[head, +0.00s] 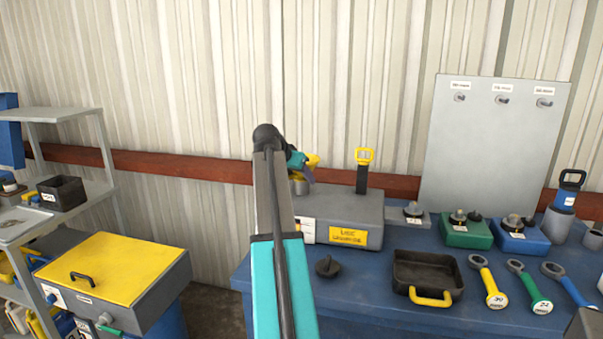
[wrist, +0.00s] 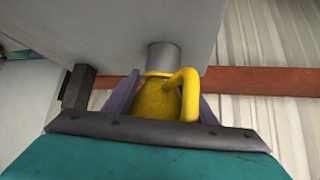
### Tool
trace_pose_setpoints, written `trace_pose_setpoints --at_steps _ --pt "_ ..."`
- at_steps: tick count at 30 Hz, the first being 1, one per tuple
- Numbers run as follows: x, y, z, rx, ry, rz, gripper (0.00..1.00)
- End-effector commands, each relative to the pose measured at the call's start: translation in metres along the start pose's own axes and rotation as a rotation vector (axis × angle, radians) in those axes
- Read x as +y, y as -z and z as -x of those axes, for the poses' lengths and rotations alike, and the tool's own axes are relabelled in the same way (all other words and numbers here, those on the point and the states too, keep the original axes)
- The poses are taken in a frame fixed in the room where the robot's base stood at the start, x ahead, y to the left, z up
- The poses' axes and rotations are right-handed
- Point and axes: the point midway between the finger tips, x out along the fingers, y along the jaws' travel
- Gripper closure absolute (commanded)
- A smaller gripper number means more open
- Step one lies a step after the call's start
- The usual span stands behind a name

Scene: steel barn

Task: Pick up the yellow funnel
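The yellow funnel (wrist: 155,99) is in the middle of the wrist view, with a looped handle on its right side. A grey cylinder (wrist: 164,57) is at its far end. My gripper (wrist: 163,100) has its two fingers spread, one on each side of the funnel. I cannot make out firm contact. In the head view the funnel (head: 312,161) shows as a small yellow patch beside my gripper (head: 301,166), above the grey box at the back of the blue bench. My arm hides part of it.
A grey box (head: 340,212) with a yellow label stands close below, with a yellow-handled tool (head: 364,168) upright on it. The blue bench (head: 360,310) also holds a black tray (head: 427,273), a dark cone (head: 327,267) and several wrenches. A corrugated wall is close behind.

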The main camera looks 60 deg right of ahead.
Motion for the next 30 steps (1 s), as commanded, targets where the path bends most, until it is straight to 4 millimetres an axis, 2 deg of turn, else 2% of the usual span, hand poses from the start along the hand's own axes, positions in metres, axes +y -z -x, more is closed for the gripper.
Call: trace_pose_setpoints --at_steps 1,4,17,30 --pt "0.0 0.0 0.0 0.0 0.0 0.0 0.6" --pt "0.0 0.0 0.0 0.0 0.0 0.0 0.77" --pt "-0.001 0.003 0.003 0.001 0.0 0.0 0.77" --pt "-0.001 0.026 0.025 0.002 0.001 0.0 0.77"
